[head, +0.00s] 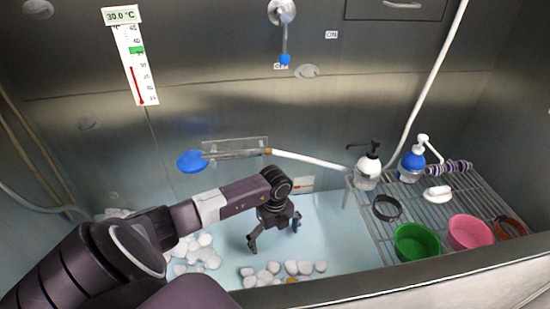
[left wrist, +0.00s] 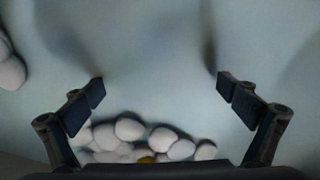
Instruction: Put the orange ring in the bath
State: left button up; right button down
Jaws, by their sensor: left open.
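An orange ring (head: 510,227) lies at the far right of the wire rack, beside a pink bowl (head: 470,232). The bath (head: 340,235) has a pale blue floor with white rounded pebbles on it. My left gripper (head: 273,240) hangs over the bath, open and empty, its fingers pointing down. In the left wrist view its fingertips (left wrist: 160,82) are wide apart, with only bare pale floor between them. The ring does not show in that view. My right gripper is in neither view.
The wire rack (head: 385,236) also holds a black ring (head: 386,208), a green bowl (head: 417,243), a white pump bottle (head: 368,170) and a blue one (head: 411,165). A small yellow thing (head: 291,281) sits among the pebbles (left wrist: 130,129). A blue shower head (head: 193,161) rests behind my arm.

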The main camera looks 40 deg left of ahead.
pick_arm(q)
notch_tip(320, 180, up, 9)
jog(key=shift+f, duration=0.15)
dwell(0.6)
